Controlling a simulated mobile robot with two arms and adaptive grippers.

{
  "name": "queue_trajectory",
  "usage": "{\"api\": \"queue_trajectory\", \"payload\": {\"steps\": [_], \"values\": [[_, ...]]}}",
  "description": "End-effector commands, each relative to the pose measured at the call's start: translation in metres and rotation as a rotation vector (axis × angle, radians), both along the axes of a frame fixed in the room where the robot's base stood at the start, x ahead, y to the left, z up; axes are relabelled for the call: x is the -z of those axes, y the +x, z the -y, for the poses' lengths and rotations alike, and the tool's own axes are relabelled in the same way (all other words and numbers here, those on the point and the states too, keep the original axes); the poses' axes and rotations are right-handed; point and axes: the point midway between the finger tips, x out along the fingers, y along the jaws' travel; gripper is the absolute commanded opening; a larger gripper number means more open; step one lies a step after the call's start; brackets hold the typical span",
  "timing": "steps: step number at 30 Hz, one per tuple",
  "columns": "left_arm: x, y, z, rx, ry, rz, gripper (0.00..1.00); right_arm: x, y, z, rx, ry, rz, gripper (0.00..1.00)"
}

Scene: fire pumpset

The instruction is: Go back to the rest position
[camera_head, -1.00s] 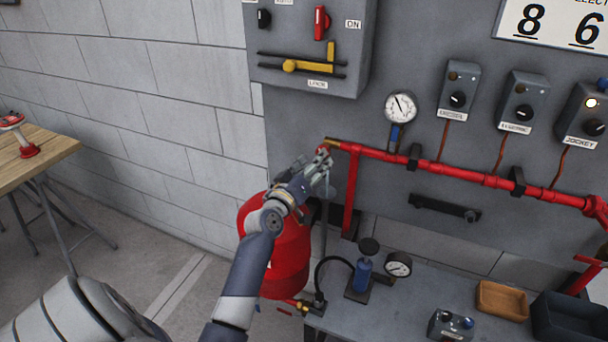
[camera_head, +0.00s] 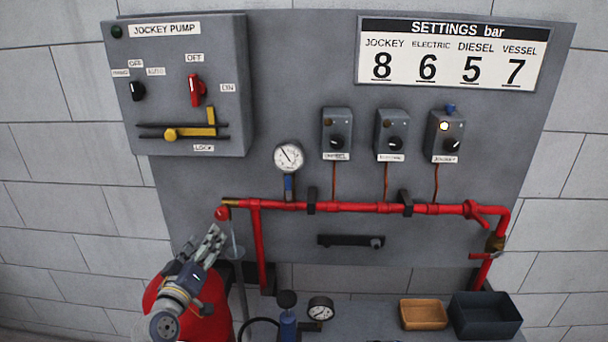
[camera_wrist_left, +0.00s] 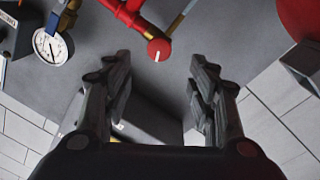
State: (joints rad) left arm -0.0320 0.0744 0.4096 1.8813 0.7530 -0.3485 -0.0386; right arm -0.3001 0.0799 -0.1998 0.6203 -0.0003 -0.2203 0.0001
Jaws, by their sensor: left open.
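My left gripper (camera_head: 212,243) is in front of the panel's lower left, above the red vessel (camera_head: 208,318). In the left wrist view my left gripper (camera_wrist_left: 160,75) has its two fingers wide apart with nothing between them. The red round knob (camera_head: 222,213) at the left end of the red pipe (camera_head: 340,207) is just beyond the fingertips. In the left wrist view the knob (camera_wrist_left: 158,49) shows past the fingers, apart from them. My right gripper is not in view.
The jockey pump box (camera_head: 185,85) with its red switch and yellow lever is at the upper left. A pressure gauge (camera_head: 288,157) and several control boxes are above the pipe. An orange tray (camera_head: 423,314) and a dark bin (camera_head: 485,315) stand at the lower right.

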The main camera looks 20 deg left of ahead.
Motion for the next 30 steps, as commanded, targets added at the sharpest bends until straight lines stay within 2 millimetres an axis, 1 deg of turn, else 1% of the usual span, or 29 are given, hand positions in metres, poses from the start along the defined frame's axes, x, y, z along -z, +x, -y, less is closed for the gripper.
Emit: {"api": "queue_trajectory", "payload": {"steps": [2, 4, 5, 8, 9, 11, 12, 14, 15, 16, 18, 22, 24, 26, 30], "values": [[0.002, 0.0, 0.003, 0.008, 0.005, -0.009, 0.53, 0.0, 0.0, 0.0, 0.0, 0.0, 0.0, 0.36], [0.01, -0.003, 0.015, 0.038, 0.024, -0.044, 0.53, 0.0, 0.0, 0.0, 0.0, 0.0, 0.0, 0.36], [0.014, -0.005, 0.024, 0.058, 0.04, -0.069, 0.53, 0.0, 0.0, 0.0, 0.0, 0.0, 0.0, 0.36], [0.044, -0.02, 0.065, 0.162, 0.113, -0.206, 0.53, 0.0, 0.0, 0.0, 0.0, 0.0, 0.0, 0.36], [0.06, -0.031, 0.085, 0.214, 0.152, -0.281, 0.53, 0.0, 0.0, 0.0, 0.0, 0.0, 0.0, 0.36], [0.085, -0.053, 0.115, 0.293, 0.214, -0.402, 0.53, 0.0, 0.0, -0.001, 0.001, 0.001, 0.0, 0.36], [0.101, -0.071, 0.133, 0.341, 0.255, -0.484, 0.53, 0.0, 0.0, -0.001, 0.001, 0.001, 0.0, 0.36], [0.124, -0.1, 0.155, 0.407, 0.312, -0.606, 0.53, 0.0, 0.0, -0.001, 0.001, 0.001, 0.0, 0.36], [0.136, -0.121, 0.167, 0.444, 0.347, -0.681, 0.53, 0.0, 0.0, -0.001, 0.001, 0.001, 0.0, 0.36], [0.144, -0.136, 0.174, 0.467, 0.369, -0.734, 0.53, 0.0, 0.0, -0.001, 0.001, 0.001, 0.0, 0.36], [0.158, -0.168, 0.186, 0.511, 0.414, -0.84, 0.53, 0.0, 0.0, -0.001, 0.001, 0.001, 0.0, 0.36], [0.174, -0.219, 0.198, 0.565, 0.473, -1.001, 0.53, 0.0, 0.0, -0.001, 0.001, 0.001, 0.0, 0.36], [0.179, -0.243, 0.202, 0.585, 0.497, -1.073, 0.53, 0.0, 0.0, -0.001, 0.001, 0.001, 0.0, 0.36], [0.181, -0.262, 0.204, 0.599, 0.515, -1.131, 0.53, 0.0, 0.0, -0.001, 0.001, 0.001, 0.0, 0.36], [0.182, -0.305, 0.206, 0.624, 0.548, -1.254, 0.53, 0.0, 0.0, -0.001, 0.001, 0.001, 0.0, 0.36]]}}
